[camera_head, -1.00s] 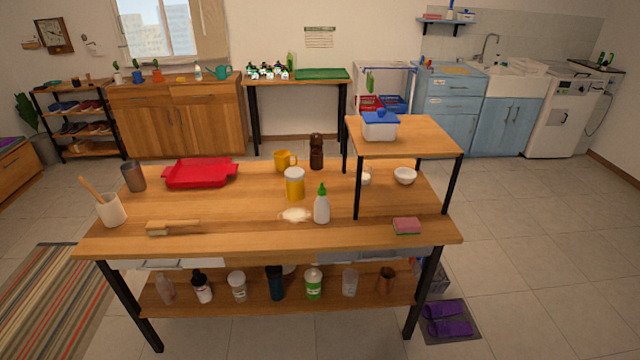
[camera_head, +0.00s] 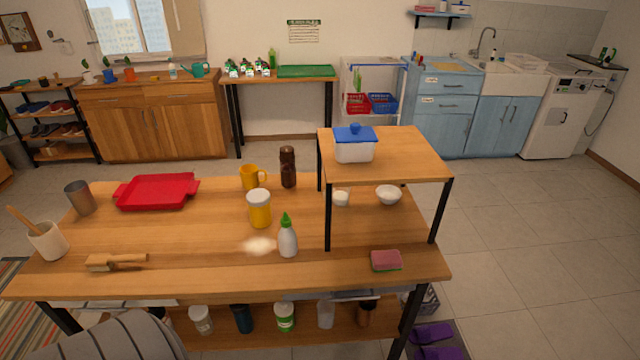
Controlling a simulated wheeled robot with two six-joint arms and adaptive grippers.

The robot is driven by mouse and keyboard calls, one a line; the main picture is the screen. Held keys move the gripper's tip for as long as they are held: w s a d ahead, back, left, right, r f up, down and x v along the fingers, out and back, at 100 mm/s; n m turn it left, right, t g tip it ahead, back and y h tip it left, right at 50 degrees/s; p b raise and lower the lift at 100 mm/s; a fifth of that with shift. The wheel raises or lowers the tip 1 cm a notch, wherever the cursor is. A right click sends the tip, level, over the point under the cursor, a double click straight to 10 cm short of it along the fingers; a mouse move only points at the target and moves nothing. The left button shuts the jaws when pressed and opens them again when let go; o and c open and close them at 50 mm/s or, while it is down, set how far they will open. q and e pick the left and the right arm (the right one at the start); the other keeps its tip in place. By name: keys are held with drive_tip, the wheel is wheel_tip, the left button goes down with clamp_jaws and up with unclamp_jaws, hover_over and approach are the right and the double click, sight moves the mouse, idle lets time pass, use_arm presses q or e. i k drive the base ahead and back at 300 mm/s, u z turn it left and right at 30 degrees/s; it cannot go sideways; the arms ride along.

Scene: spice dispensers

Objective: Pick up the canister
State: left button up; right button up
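A yellow canister with a white lid (camera_head: 259,209) stands upright on the wooden table, near its middle. A yellow mug (camera_head: 251,178) and a dark brown pepper mill (camera_head: 288,167) stand behind it. A white bottle with a green tip (camera_head: 288,237) stands in front and to the right. A pale spill of powder (camera_head: 259,245) lies just in front of the canister. Neither of my grippers shows in the head view.
The wooden table (camera_head: 190,262) also holds a red tray (camera_head: 157,192), a brush (camera_head: 116,261), a utensil crock (camera_head: 48,240), a metal tumbler (camera_head: 79,198) and a sponge (camera_head: 386,260). A raised shelf (camera_head: 412,160) with a blue-lidded box (camera_head: 355,145) stands at the right.

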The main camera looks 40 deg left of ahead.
sight(258, 200)
drive_tip(key=z, duration=0.05)
drive_tip(key=i, duration=1.05)
drive_tip(key=u, duration=1)
drive_tip(key=i, duration=0.55)
drive_tip(key=u, duration=0.55)
